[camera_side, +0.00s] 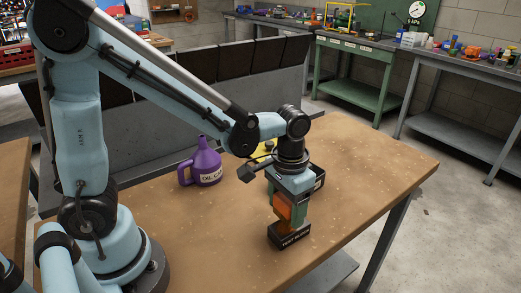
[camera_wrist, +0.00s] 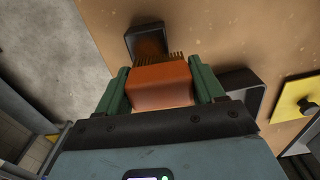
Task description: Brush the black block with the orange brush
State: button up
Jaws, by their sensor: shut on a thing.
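My gripper (camera_side: 291,203) points down over the wooden table and is shut on the orange brush (camera_side: 284,207). In the wrist view the brush (camera_wrist: 161,84) sits between the two green fingers, its brown bristles facing the block.
A black open bin (camera_side: 319,180) stands close behind my gripper. A yellow piece with a black knob (camera_wrist: 296,103) is beside it. A purple oil can (camera_side: 206,167) stands further left. The table's right part (camera_side: 385,165) is clear.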

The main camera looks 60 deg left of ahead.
jog(key=shift+f, duration=0.75)
jog(key=shift+d+r, duration=0.1)
jog(key=shift+d, duration=1.1)
jog(key=shift+a, duration=1.2)
jog(key=shift+d, duration=1.2)
jog(key=shift+a, duration=1.25)
jog(key=shift+f, duration=0.2)
jog(key=shift+r, duration=0.1)
